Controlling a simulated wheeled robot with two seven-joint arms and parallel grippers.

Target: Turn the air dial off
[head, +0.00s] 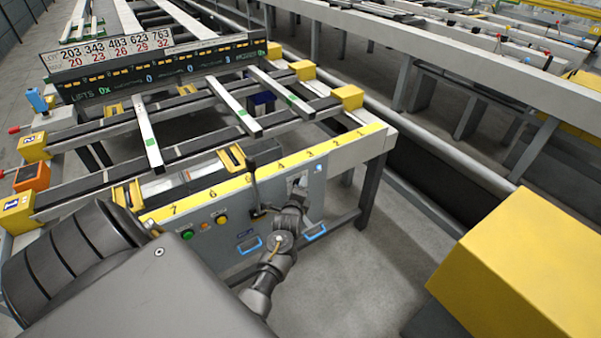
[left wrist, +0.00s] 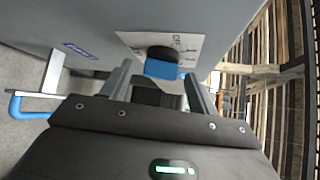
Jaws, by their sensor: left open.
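The air dial (left wrist: 161,66) is in the left wrist view, on a white plate (left wrist: 190,45) fixed to the grey panel. It has a dark round body and a blue front part. My left gripper (left wrist: 161,82) is open, with one finger on each side of the blue part; I cannot tell whether they touch it. In the head view my left gripper (head: 294,203) is at the front panel's right part, and I cannot make out the dial clearly there. My right gripper is in neither view.
Blue handles (head: 314,233) stick out low on the panel; one (left wrist: 28,108) also shows in the left wrist view. A lever (head: 254,185) and green and yellow buttons (head: 221,219) are left of the gripper. A yellow block (head: 530,270) stands at right.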

